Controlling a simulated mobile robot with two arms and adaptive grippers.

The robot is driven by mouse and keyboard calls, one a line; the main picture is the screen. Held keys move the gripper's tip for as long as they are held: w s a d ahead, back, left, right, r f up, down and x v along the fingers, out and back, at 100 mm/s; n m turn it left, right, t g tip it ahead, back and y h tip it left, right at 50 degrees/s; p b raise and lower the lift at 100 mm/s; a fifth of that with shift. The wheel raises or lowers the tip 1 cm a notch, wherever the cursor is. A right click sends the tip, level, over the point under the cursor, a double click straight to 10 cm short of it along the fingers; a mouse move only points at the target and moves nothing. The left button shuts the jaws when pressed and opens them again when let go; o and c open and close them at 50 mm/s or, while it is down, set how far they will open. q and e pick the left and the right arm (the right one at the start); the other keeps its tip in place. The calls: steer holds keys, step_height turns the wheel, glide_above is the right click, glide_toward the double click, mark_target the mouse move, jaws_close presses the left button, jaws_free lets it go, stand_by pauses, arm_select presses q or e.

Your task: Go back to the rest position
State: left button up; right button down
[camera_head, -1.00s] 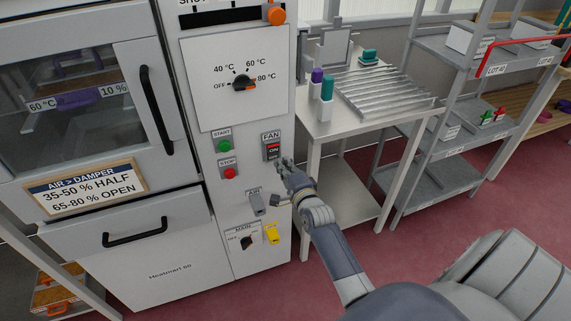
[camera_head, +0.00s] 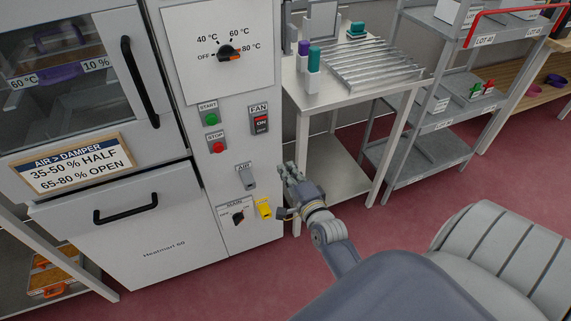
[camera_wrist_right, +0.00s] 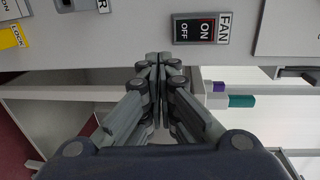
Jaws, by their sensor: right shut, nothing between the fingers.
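My right gripper (camera_head: 288,172) is shut and empty in front of the right edge of the oven's control panel (camera_head: 184,105). It is apart from the panel's controls, below the fan switch (camera_head: 261,123) and to the right of the grey air lever (camera_head: 246,177). In the right wrist view the shut fingers (camera_wrist_right: 158,58) point toward the panel, with the fan switch (camera_wrist_right: 200,29) above and to the right of them. The fan switch shows its ON half lit red. My left gripper is not in view.
A steel table (camera_head: 330,92) with a ribbed rack and bottles stands right of the oven. Grey shelving (camera_head: 412,150) stands farther right. A yellow lock tag (camera_head: 264,208) hangs by the main switch (camera_head: 238,216). The red floor (camera_head: 400,230) in front is clear.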

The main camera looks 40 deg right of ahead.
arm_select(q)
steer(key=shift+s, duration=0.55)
arm_select(e)
steer(key=s+a+f+n+g+y, duration=0.1)
steer(key=s+a+f+n+g, duration=0.25)
steer(key=f, duration=0.65)
steer(key=s+a+f+n+g+y, duration=0.1)
steer(key=s+a+f+n, duration=0.25)
steer(key=s+f, duration=0.45)
steer(key=s+a+f+n+g+y, duration=0.2)
steer(key=a+f+n+g, duration=0.15)
steer(key=f, duration=0.95)
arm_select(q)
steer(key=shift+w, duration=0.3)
arm_select(e)
steer(key=s+f+n+g, duration=0.3)
steer(key=s+f+n, duration=0.3)
steer(key=s, duration=0.9)
steer(key=s+a+f+n+g, duration=0.1)
steer(key=s+f+n+g, duration=0.3)
steer(key=s+f, duration=0.5)
steer(key=s+n, duration=0.2)
steer(key=s, duration=0.4)
steer(key=shift+s+a+f+n, duration=0.2)
steer(key=shift+s+a+n, duration=0.05)
steer(key=shift+n, duration=0.1)
steer(key=c, duration=2.3)
jaws_free()
